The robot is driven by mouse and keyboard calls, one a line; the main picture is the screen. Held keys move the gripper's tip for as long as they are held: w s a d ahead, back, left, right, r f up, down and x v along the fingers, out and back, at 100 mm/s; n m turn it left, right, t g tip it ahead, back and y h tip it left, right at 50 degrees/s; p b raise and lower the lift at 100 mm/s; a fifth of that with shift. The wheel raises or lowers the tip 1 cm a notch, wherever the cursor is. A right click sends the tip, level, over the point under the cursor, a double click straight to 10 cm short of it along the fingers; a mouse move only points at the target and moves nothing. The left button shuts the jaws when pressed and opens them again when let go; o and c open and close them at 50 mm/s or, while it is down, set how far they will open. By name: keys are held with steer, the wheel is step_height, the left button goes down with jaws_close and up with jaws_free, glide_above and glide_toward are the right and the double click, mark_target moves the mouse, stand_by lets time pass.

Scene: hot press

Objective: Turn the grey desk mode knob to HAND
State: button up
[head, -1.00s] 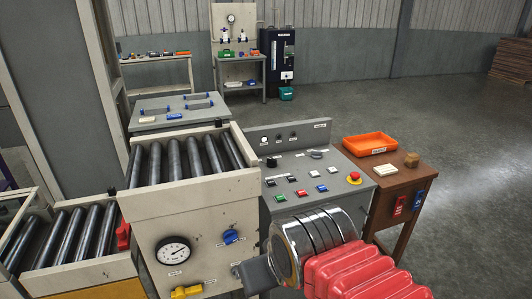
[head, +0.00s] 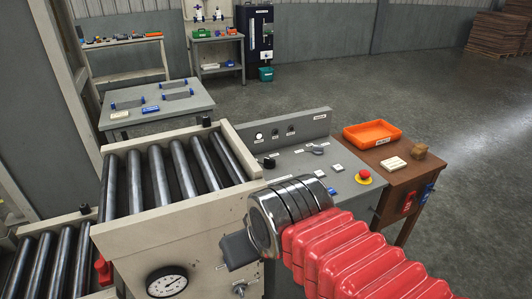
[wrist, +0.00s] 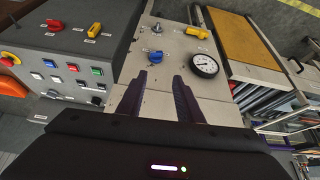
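The grey desk (head: 345,180) stands right of the roller press. A grey knob (head: 317,150) sits on its sloped top, with a black knob (head: 269,161) to its left. Both also show small in the wrist view, the grey one (wrist: 53,93) and the black one (wrist: 97,101). Their labels are too small to read, so I cannot tell the knob's setting. My gripper (wrist: 159,78) is open and empty. Its fingers point toward the press front panel, apart from the desk knobs. In the head view my arm hides the desk's near part.
The press front carries a gauge (wrist: 204,65), a blue knob (wrist: 155,57) and a yellow handle (wrist: 196,32). A red emergency button (head: 363,177) and several push buttons share the desk. Right of it, a brown table (head: 405,178) holds an orange tray (head: 372,134). Open floor lies beyond.

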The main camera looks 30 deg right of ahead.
steer(key=shift+w, duration=0.35)
steer(key=shift+d, duration=0.15)
